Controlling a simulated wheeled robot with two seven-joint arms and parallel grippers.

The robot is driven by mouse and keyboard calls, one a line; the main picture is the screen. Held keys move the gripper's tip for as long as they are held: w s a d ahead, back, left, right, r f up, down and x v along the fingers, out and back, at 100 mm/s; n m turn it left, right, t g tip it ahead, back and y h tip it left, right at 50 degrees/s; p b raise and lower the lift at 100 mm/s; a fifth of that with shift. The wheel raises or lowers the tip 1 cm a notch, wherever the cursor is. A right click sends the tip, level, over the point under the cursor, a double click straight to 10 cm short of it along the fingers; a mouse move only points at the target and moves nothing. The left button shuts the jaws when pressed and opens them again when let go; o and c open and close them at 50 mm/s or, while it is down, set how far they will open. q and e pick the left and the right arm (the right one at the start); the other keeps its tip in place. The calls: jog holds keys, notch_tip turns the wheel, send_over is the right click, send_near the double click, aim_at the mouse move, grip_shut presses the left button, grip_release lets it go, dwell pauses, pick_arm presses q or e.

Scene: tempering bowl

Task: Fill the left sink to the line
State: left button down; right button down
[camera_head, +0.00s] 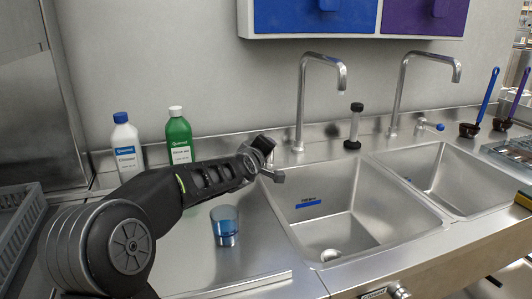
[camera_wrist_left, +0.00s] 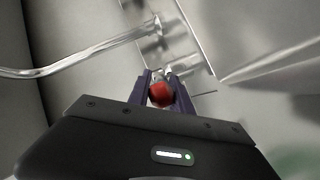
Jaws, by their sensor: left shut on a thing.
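The left sink (camera_head: 340,225) is a steel basin with a blue line label (camera_head: 308,204) on its back wall and a drain (camera_head: 331,254) in its floor. No water surface shows in it. The left tap (camera_head: 301,105) arches over the basin, and no stream shows from its spout. My left gripper (camera_head: 268,160) is at the basin's back left corner, left of the tap's base. In the left wrist view its fingers (camera_wrist_left: 163,88) are shut on a red tap knob (camera_wrist_left: 161,95). The left tap's pipe also shows there (camera_wrist_left: 90,58). My right gripper is in neither view.
A blue cup (camera_head: 224,226) stands on the drainboard below my left arm. A white bottle (camera_head: 126,148) and a green bottle (camera_head: 178,138) stand behind the arm. The right sink (camera_head: 455,182) has its own tap (camera_head: 400,90) and a blue knob (camera_head: 440,127).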

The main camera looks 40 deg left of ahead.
pick_arm(q)
jog(key=c, duration=1.4)
grip_release()
jog(key=shift+s+a, duration=0.1)
jog(key=shift+a, duration=0.05)
jog(key=p+v, duration=0.1)
jog(key=v, duration=0.6)
jog(key=shift+s+r, duration=0.1)
jog(key=shift+s, duration=0.3)
